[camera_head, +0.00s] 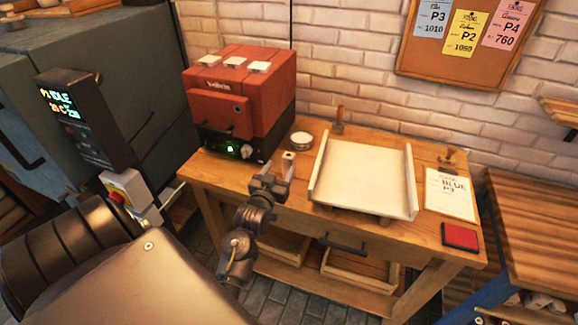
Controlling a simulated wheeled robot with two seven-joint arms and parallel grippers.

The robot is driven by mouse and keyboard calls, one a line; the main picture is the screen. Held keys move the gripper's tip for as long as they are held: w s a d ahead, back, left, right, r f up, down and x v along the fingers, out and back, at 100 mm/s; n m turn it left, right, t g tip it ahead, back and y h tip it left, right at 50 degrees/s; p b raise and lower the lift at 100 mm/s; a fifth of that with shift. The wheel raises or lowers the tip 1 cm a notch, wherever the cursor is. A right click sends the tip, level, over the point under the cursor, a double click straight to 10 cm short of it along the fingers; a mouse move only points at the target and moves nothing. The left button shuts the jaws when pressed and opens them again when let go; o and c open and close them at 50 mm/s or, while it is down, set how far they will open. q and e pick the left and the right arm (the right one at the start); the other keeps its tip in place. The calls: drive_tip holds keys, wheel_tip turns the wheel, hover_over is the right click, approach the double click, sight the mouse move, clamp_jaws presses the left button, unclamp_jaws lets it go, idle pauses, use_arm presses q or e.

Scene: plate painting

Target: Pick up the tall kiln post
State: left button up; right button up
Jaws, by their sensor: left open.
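A small upright post (289,156) with a pale top and a dark hole in it stands out at the tips of my left gripper. It looks like the kiln post, but most of its length is hidden. My left gripper (277,175) is open over the front left part of the wooden table, with its fingers pointing away from me. I cannot tell whether the fingers touch the post or are only in front of it. My right gripper is not in view.
The wooden table (218,177) holds a red kiln (252,85), a round tin (301,140), a white tray with raised sides (365,170), two wooden-handled stamps, a "BLUE P3" sheet (450,200) and a red pad (460,237). A dark cabinet (130,60) stands left.

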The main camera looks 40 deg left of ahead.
sight(287, 159)
use_arm(q)
drive_tip(key=x, duration=0.1)
drive_tip(key=p+x, duration=0.1)
drive_tip(key=x, duration=0.1)
drive_tip(key=p+x, duration=0.1)
drive_tip(key=x, duration=0.1)
drive_tip(key=shift+w+d+r, duration=0.1)
drive_tip(key=shift+d+r, duration=0.05)
drive_tip(key=shift+d, duration=0.15)
drive_tip(key=shift+c, duration=0.5)
drive_tip(key=c, duration=1)
drive_tip(key=shift+c, duration=0.6)
drive_tip(key=shift+r, duration=0.1)
